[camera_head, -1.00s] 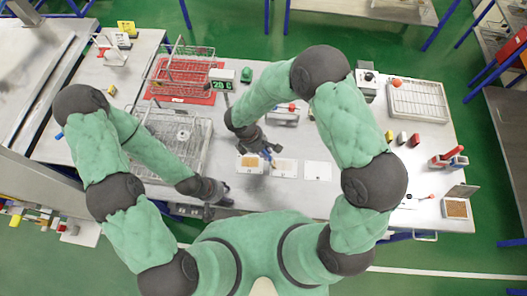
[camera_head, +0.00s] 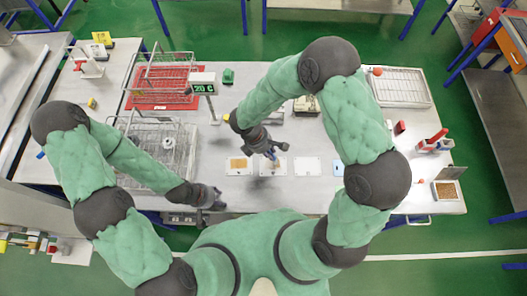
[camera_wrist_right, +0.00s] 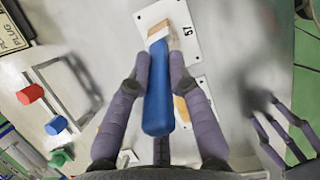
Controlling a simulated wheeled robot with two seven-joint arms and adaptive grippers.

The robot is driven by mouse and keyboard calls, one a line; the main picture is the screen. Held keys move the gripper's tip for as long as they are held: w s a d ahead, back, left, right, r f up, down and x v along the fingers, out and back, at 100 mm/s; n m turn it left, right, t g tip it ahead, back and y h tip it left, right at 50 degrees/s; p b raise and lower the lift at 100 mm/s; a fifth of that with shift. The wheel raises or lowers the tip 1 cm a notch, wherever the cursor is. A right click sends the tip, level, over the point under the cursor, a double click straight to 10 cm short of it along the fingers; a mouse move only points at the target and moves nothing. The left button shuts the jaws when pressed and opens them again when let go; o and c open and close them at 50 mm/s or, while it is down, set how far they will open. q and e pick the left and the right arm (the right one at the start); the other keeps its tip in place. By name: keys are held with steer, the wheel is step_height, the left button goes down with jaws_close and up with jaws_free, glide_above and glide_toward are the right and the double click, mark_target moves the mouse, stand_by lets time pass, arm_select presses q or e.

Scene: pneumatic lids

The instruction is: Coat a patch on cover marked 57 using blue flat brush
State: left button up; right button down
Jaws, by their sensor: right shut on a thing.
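My right gripper (camera_wrist_right: 158,80) is shut on the blue flat brush (camera_wrist_right: 157,105), its handle between the fingers and pale bristles pointing away. The bristle end is over the white cover marked 57 (camera_wrist_right: 185,25). Some tan shows beside the bristles. I cannot tell whether they touch the cover. In the head view my right gripper (camera_head: 272,155) is above the middle of the row of white covers, of which this seems to be one (camera_head: 273,171). My left gripper (camera_head: 219,199) is low at the table's front edge; its opening is unclear.
A cover with an orange patch (camera_head: 238,162) lies to the left and a plain white cover (camera_head: 307,167) to the right. Wire racks (camera_head: 165,140) stand at the left, a display (camera_head: 201,88) behind. A tan-filled box (camera_head: 447,190) is at the right.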

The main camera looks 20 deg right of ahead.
arm_select(q)
steer(key=shift+f, duration=0.2)
arm_select(e)
steer(key=shift+s+d, duration=0.2)
steer(key=shift+d, duration=0.5)
arm_select(q)
steer(key=shift+d+f+b, duration=0.1)
steer(key=shift+f+b, duration=0.15)
steer(key=shift+b, duration=0.05)
arm_select(e)
steer(key=shift+d+f, duration=0.15)
arm_select(q)
steer(key=shift+s+f, duration=0.1)
steer(key=shift+f, duration=0.05)
arm_select(e)
steer(key=w+a, duration=0.2)
steer(key=a, duration=0.5)
arm_select(q)
steer(key=shift+p+v, duration=1.05)
steer(key=shift+v, duration=0.1)
steer(key=shift+d+r+p, duration=0.15)
steer(key=shift+r+p, duration=0.35)
steer(key=shift+r, duration=0.05)
steer(key=shift+d+r+p, duration=0.15)
steer(key=shift+r+p, duration=0.3)
steer(key=shift+r, duration=0.05)
arm_select(e)
step_height(320, 180, up, 6)
steer(key=shift+a, duration=0.2)
steer(key=shift+r, duration=0.2)
